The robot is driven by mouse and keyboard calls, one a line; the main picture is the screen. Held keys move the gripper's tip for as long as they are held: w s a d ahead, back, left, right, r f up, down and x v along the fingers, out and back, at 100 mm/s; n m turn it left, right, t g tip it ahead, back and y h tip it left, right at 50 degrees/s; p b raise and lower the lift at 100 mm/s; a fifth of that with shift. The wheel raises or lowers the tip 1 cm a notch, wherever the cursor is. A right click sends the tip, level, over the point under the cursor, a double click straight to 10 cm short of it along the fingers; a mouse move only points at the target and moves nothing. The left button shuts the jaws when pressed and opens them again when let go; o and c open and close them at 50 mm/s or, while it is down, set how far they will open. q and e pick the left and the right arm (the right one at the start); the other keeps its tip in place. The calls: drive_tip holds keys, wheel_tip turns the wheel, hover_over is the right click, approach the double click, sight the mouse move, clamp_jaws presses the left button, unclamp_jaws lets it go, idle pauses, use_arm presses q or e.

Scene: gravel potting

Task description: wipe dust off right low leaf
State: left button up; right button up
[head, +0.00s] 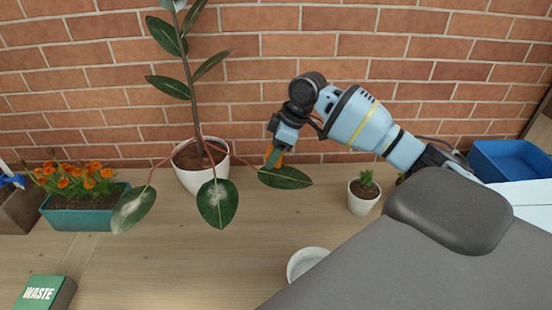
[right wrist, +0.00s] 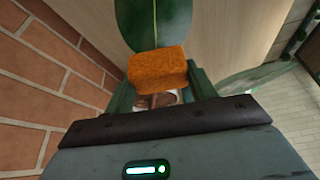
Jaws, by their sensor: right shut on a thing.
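The right low leaf (head: 287,179) is dark green and hangs low on a reddish stalk, right of the white pot (head: 203,178). I see no clear pale dust patch on its visible part. My right gripper (head: 273,157) is shut on an orange sponge (right wrist: 158,72), at the leaf's stalk end. In the right wrist view the sponge lies across the leaf (right wrist: 152,25); I cannot tell whether it is pressed on it. The middle low leaf (head: 217,205) and left low leaf (head: 132,210) have whitish patches. My left gripper is not in view.
A brick wall (head: 250,80) stands close behind. A small potted plant (head: 363,192) and a white bowl (head: 306,262) stand to the right and front. An orange-flower planter (head: 82,213) and a WASTE box (head: 45,292) are left; a blue bin (head: 510,162) is far right.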

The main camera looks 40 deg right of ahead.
drive_tip(key=shift+r, duration=1.65)
